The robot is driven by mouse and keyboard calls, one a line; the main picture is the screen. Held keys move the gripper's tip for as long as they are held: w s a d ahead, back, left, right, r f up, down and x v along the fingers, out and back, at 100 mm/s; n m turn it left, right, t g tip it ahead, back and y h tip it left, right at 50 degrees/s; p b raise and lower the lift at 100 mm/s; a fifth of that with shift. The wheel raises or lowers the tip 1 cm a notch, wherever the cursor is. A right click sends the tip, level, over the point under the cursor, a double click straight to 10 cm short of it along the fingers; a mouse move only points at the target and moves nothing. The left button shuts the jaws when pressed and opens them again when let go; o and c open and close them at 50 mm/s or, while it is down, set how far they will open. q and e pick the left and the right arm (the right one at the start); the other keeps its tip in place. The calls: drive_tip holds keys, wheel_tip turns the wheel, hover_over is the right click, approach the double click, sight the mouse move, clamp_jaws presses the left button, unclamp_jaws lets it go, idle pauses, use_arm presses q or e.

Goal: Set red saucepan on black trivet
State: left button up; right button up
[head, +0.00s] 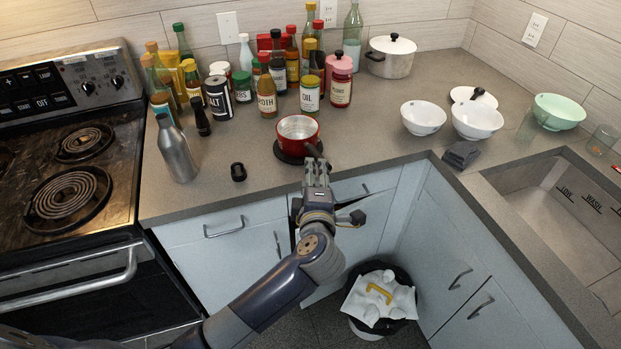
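The red saucepan (297,137) is on the counter in front of the bottles, with its open top up and its dark handle (314,151) toward me. The black trivet (284,154) shows as a dark rim under the pan, which seems to rest on it. The pan hides most of the trivet. My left gripper (317,164) is at the handle's near end, over the counter's front edge. I cannot tell whether its fingers are closed on the handle or only beside it. My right gripper is not in view.
A steel bottle (176,150) and small black item (238,172) stand left. White bowls (423,117) and a sink (565,205) are right.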

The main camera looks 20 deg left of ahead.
use_arm(q)
drive_tip(key=shift+s, duration=0.2)
